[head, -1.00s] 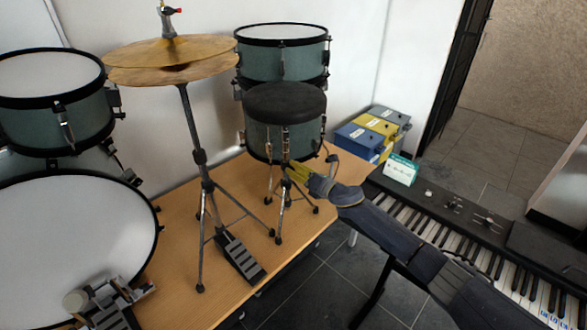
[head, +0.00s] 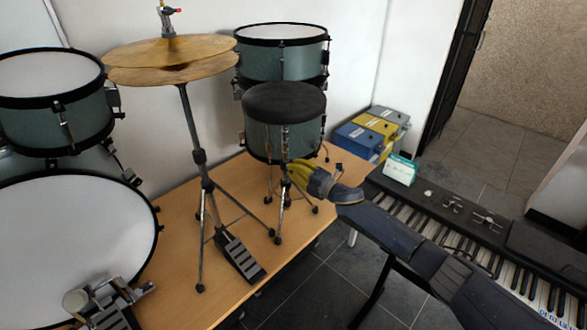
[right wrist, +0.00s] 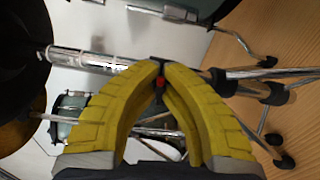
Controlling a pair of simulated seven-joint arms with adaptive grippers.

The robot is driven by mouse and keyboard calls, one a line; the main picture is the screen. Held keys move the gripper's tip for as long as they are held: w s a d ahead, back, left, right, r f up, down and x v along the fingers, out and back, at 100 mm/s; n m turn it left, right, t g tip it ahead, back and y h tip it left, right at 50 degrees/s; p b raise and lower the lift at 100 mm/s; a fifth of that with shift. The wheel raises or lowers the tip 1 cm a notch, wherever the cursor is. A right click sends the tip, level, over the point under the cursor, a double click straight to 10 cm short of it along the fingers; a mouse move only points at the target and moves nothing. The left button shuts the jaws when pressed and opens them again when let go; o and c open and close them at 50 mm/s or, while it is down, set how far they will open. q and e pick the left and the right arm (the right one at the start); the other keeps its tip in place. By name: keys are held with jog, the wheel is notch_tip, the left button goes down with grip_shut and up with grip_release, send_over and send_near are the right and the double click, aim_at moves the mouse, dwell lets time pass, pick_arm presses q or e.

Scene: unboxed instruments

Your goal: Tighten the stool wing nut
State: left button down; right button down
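The stool has a round black seat (head: 285,102) and a chrome stem with splayed legs, standing upright on the wooden table. My right gripper (head: 290,168) reaches the stem below the seat from the right. In the right wrist view its yellow fingers (right wrist: 160,72) meet at the tips beside the chrome stem (right wrist: 90,60). A small red part (right wrist: 160,83) with dark pieces around it, apparently the wing nut, shows between the fingertips; the fingers hide most of it. My left gripper is in neither view.
A hi-hat stand (head: 185,110) with cymbals and a pedal (head: 240,258) stands left of the stool. Green drums (head: 282,58) are behind and at the left. A keyboard (head: 440,225) and boxes (head: 365,138) lie to the right. The table edge runs below my right arm.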

jog(key=shift+w+d+r+m, duration=0.25)
jog(key=shift+d+m, duration=0.1)
jog(key=shift+m, duration=0.15)
jog(key=c, duration=1.7)
grip_release()
jog(key=shift+f, duration=0.1)
jog(key=shift+o, duration=0.6)
jog(key=shift+s+a+f, duration=0.1)
jog(key=shift+s, duration=0.05)
jog(key=v, duration=1.2)
